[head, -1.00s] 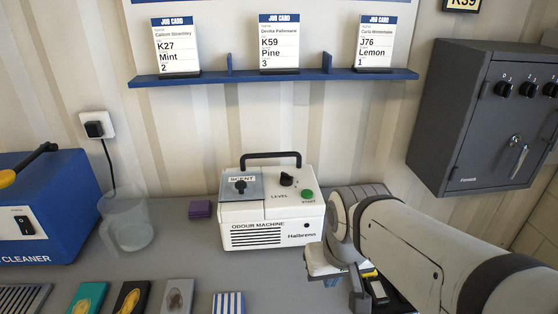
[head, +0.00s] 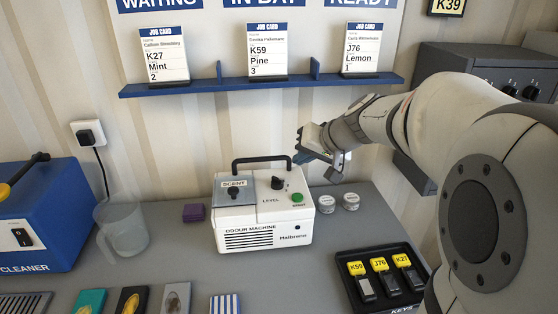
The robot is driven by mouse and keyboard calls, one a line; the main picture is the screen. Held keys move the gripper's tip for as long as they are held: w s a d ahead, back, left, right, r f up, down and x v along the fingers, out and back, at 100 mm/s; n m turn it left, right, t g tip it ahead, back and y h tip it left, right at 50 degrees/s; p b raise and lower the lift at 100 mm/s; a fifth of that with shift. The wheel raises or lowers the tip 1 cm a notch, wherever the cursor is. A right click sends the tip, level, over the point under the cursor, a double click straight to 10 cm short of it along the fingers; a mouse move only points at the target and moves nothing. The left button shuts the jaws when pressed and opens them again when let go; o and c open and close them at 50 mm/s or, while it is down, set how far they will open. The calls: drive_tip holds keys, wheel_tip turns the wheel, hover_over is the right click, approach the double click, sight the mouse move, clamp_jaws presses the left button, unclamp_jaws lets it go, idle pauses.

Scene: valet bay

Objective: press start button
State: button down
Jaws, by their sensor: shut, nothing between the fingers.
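The white odour machine (head: 262,222) stands on the grey bench, with a black carry handle, a clear scent lid (head: 233,189) and a black level knob (head: 278,183). The green start button (head: 297,198) is on its top at the right. My gripper (head: 308,160) is shut and empty. It is in the air above and behind the button, to the right of the handle, apart from the machine. The arm reaches in from the right and hides part of the grey cabinet.
Two small round tins (head: 338,202) stand right of the machine. A black key tray (head: 352,272) with tagged keys lies at front right. A purple block (head: 194,212), a clear jug (head: 121,228) and a blue cleaner (head: 40,220) are at left. Job cards stand on a blue shelf (head: 215,87) above.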

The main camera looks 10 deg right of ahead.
drive_tip(key=shift+w+r, duration=0.15)
drive_tip(key=shift+w, duration=0.05)
drive_tip(key=b, duration=0.6)
hover_over(301, 198)
wheel_tip(301, 198, down, 8)
drive_tip(key=shift+a+r, duration=0.1)
drive_tip(key=shift+f+b, duration=0.5)
drive_tip(key=shift+f, duration=0.05)
drive_tip(key=shift+f, duration=0.1)
idle(1.4)
drive_tip(key=shift+f+b, duration=0.35)
drive_tip(key=shift+b, duration=0.35)
